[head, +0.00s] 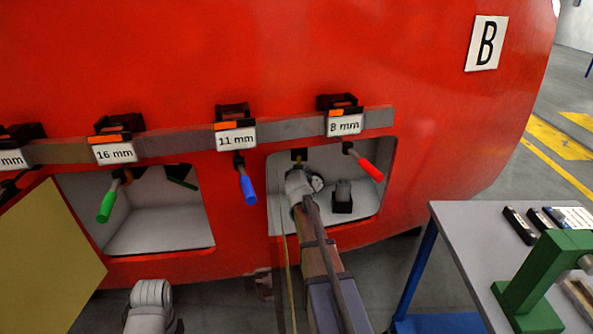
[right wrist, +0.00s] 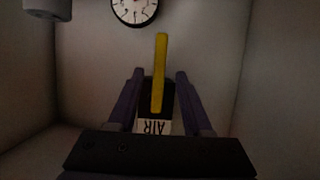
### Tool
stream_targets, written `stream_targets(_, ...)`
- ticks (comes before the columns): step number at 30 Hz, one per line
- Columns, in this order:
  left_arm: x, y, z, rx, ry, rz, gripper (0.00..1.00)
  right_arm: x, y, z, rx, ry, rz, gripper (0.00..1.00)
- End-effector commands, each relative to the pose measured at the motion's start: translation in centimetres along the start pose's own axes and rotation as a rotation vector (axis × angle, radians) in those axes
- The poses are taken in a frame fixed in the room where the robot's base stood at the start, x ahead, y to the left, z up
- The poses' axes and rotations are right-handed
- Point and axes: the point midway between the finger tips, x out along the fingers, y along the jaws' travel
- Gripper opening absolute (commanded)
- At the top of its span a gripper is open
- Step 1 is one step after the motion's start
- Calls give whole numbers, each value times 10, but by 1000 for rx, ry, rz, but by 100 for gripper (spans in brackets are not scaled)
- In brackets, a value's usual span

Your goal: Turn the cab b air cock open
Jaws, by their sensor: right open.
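The cab B sign (head: 486,43) is on the red nosecone. The air cock's yellow handle (right wrist: 160,75) shows in the right wrist view, upright in the picture above a black body with an upside-down AIR label (right wrist: 154,127). My right gripper (right wrist: 160,84) is open, with one dark finger on each side of the handle's lower part and gaps on both sides. In the head view my right arm reaches into the right recess (head: 375,205), and its wrist hides the jaws. A small grey link of my left arm shows at the bottom; its gripper is out of frame.
A round gauge (right wrist: 135,8) is close by in the wrist view. The recess holds a dark fitting (head: 342,205); a red-handled tool (head: 369,166) hangs before its upper edge, a blue-handled one (head: 247,188) to its left. A grey table (head: 455,225) with a green fixture (head: 543,285) stands right.

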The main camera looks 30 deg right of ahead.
Motion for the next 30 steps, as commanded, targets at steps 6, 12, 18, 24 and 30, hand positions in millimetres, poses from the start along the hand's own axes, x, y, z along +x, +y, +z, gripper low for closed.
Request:
stream_targets(6,14,1,-1,-1,0,0,50,34,-1,2,1,0,0,50)
stream_targets(12,25,2,-2,-2,0,0,50,63,-1,2,1,0,0,50)
stream_targets(18,27,2,-2,-2,0,0,50,70,0,0,0,-1,0,50)
stream_targets(24,26,2,-2,-2,0,0,50,69,0,0,1,-1,0,46)
stream_targets(30,26,2,-2,-2,0,0,50,69,0,0,1,-1,0,23)
